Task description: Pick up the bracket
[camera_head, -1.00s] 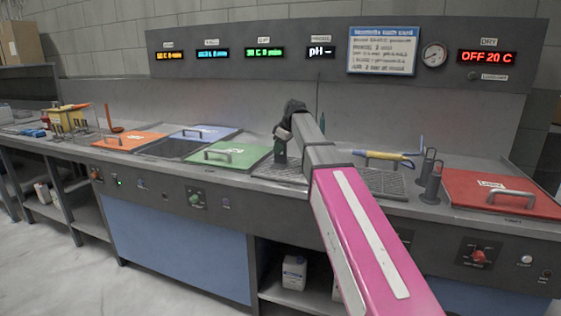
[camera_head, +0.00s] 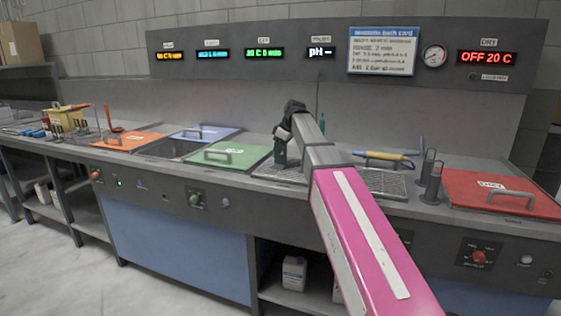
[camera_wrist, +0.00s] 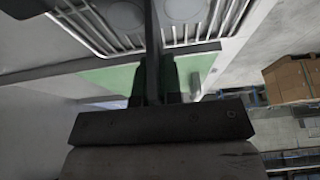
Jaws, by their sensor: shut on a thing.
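My gripper (camera_head: 281,152) is over the left part of the metal grating (camera_head: 282,176), just right of the green lid, in the head view. In the wrist view its two dark fingers (camera_wrist: 154,85) are closed on a thin dark strip, which I take to be the bracket (camera_wrist: 151,30). The strip runs up between the fingers toward the top of the picture. Its far end is out of view, so its full shape is hidden. In the head view my own arm and gripper hide the held piece, and I cannot tell whether it touches the grating.
The green lid (camera_head: 228,156), blue lid (camera_head: 205,132), orange lid (camera_head: 130,142) and red lid (camera_head: 500,192) lie along the bench. The panel (camera_head: 250,72) rises behind.

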